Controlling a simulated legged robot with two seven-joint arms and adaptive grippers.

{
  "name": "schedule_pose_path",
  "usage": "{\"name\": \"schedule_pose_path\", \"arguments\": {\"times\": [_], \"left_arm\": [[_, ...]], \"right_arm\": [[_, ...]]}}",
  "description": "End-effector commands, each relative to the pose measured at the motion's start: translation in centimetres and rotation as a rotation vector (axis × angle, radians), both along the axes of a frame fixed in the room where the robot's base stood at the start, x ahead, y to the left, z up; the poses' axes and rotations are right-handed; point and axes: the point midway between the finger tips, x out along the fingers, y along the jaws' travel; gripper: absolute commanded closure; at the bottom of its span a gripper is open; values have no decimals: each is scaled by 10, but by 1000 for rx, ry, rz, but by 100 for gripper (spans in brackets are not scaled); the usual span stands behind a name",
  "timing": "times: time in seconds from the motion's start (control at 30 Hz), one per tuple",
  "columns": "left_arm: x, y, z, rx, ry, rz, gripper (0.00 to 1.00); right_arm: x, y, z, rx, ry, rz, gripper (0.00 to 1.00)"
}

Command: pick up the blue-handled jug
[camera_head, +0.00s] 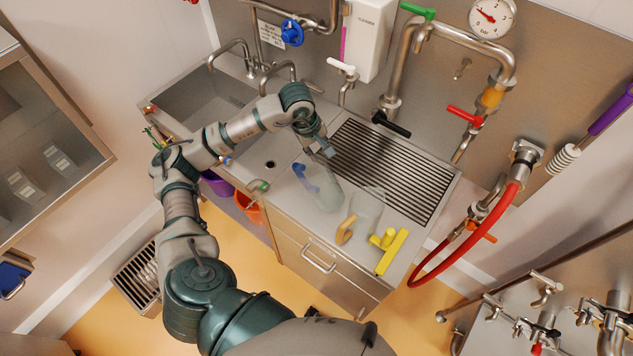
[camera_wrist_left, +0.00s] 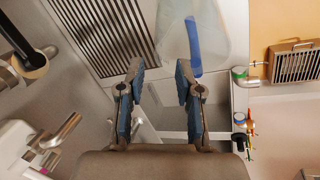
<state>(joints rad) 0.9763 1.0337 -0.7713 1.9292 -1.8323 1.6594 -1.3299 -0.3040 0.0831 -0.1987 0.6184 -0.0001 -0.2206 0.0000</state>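The blue-handled jug (camera_head: 327,195) is clear and stands on the steel counter, left of the slatted drain grille. Its blue handle (camera_head: 304,177) faces left. In the left wrist view the jug (camera_wrist_left: 222,30) is cut off by the top edge, and its blue handle (camera_wrist_left: 194,46) lies ahead of the right-hand finger. My left gripper (camera_head: 328,149) is above the counter, just behind the jug in the head view. In the left wrist view its two fingers (camera_wrist_left: 158,68) are spread with nothing between them. My right gripper is not in view.
A second clear jug (camera_head: 367,208) with a tan handle stands to the right, beside a yellow squeegee-like tool (camera_head: 392,252). The drain grille (camera_head: 390,170), sink (camera_head: 205,100), taps and pipes lie behind. A red hose (camera_head: 480,232) hangs at the right.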

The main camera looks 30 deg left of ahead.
Motion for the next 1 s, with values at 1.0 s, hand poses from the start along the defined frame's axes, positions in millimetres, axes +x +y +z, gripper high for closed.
{"name": "schedule_pose_path", "arguments": {"times": [1.0], "left_arm": [[16,-10,-68,-2,-1,0,100]], "right_arm": [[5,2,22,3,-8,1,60]]}}
